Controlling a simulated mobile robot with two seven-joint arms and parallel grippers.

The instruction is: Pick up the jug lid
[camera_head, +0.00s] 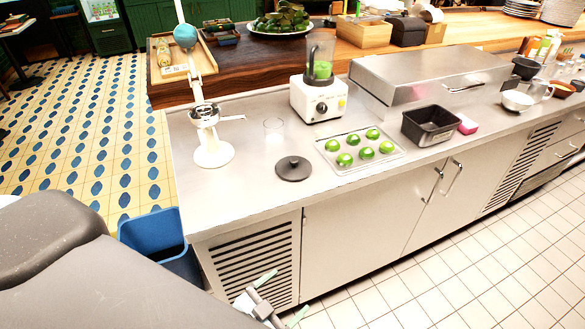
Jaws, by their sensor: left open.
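The jug lid (293,170) is a dark grey round disc with a small raised knob. It lies flat on the steel counter (245,190), near the front edge and left of the tray of limes. The blender (318,85) stands behind it, with a clear jug holding something green on a white base. My right gripper is out of view.
A metal tray (333,166) of several limes sits right of the lid. A black bin (430,126) is further right. Counter left of the lid is clear. A blue bin (152,232) stands on the floor.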

